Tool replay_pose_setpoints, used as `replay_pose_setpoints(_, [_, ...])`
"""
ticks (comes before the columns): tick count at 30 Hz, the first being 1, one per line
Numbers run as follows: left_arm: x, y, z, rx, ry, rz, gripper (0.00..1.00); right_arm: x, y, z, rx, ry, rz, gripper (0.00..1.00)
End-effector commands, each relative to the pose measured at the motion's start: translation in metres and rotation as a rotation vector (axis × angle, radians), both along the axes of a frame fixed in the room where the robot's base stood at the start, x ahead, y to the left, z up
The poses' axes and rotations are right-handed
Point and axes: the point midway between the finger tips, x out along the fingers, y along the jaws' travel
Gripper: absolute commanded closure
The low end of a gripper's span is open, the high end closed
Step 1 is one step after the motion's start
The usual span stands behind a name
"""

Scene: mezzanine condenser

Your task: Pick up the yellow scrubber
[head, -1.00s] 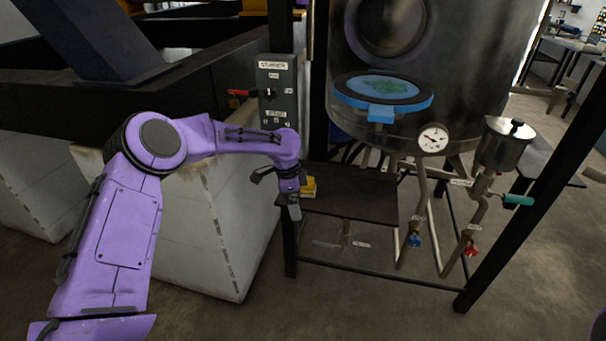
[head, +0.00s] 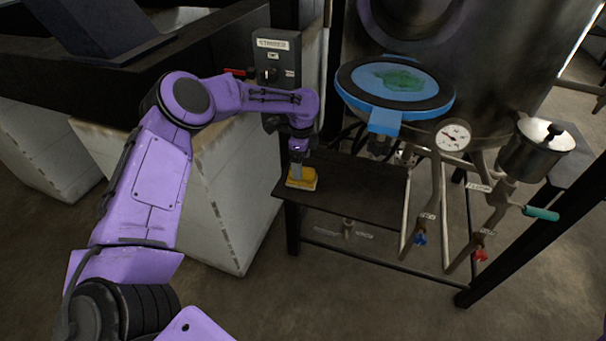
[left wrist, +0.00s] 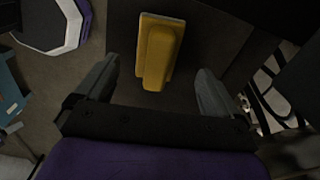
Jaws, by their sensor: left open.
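The yellow scrubber (head: 302,178) lies on the left end of a dark shelf (head: 360,195), with a raised grip along its top. It also shows in the left wrist view (left wrist: 159,55), ahead of the jaws and between their lines. My left gripper (head: 297,170) is above the scrubber, pointing down, and hides part of it in the head view. In the left wrist view its two fingers (left wrist: 157,88) are spread wide, one on each side, with nothing between them that I can see held. My right gripper is not in view.
A blue round hatch (head: 395,88), a gauge (head: 453,135) and pipes with valves are to the right. A pale block (head: 225,200) stands left of the shelf. The shelf right of the scrubber is clear.

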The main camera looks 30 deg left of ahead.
Motion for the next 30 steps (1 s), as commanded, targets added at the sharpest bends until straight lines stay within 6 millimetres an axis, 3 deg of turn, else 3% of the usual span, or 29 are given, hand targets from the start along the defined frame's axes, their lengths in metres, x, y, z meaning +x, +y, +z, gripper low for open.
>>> replay_pose_setpoints(6, [-0.006, -0.003, -0.033, -0.001, 0.005, 0.000, 0.04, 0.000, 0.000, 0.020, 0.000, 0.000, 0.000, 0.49])
replay_pose_setpoints(9, [-0.004, -0.003, -0.049, 0.000, 0.002, -0.001, 0.04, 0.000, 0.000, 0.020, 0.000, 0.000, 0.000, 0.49])
replay_pose_setpoints(17, [-0.004, -0.003, -0.055, 0.000, -0.001, -0.001, 0.04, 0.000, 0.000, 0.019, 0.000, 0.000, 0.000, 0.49])
replay_pose_setpoints(23, [-0.004, -0.003, -0.055, 0.000, -0.001, -0.001, 0.66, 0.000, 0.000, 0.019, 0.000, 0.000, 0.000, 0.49])
replay_pose_setpoints(30, [-0.003, -0.003, -0.054, 0.000, -0.001, -0.001, 0.67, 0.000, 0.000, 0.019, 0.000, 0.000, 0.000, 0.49])
